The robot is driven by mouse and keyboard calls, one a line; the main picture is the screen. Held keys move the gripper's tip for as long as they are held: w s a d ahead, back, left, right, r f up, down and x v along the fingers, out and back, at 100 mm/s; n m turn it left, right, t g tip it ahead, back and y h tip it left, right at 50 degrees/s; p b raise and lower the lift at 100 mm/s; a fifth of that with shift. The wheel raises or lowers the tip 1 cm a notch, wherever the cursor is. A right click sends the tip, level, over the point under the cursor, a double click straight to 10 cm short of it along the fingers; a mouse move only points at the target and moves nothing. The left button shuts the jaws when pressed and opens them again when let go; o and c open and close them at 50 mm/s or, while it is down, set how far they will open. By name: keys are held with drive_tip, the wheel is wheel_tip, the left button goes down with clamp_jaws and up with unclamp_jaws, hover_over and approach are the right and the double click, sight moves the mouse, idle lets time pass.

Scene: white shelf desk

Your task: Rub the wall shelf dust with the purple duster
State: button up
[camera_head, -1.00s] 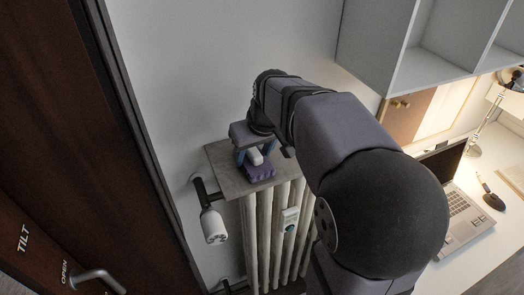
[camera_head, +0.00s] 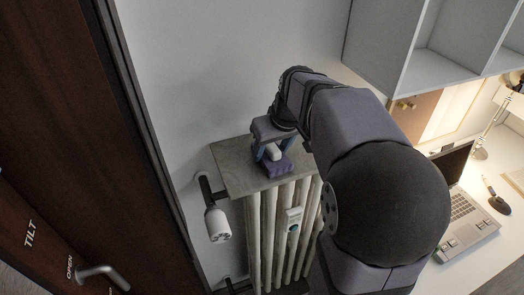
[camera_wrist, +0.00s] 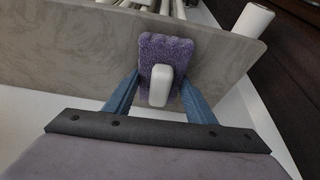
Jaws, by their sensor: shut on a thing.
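The purple duster (camera_head: 281,168) has a white handle (camera_head: 273,152). My gripper (camera_head: 271,153) is shut on the duster by its handle, above the grey shelf board (camera_head: 231,168) over the radiator. In the wrist view the purple duster head (camera_wrist: 169,47) and white handle (camera_wrist: 159,86) sit between the blue fingers of my gripper (camera_wrist: 160,90), with the grey board (camera_wrist: 75,45) behind. I cannot tell whether the duster touches the board. The wall shelf (camera_head: 440,66) is at the upper right, and its visible compartments look empty. No dust is clearly visible.
A radiator (camera_head: 268,235) with a white valve (camera_head: 216,223) stands below the board. A brown door (camera_head: 50,130) is at the left. The desk at right holds a laptop (camera_head: 468,217), a mouse (camera_head: 498,203) and a lamp (camera_head: 483,148). Bare wall lies above the board.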

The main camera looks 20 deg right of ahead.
drive_tip(key=shift+d, duration=0.45)
drive_tip(key=a, duration=0.7)
drive_tip(key=shift+a, duration=0.15)
wheel_tip(320, 180, up, 3)
drive_tip(key=shift+f+p, duration=0.1)
drive_tip(key=shift+p, duration=0.8)
wheel_tip(320, 180, up, 5)
drive_tip(key=p, duration=0.4)
drive_tip(key=shift+r, duration=0.2)
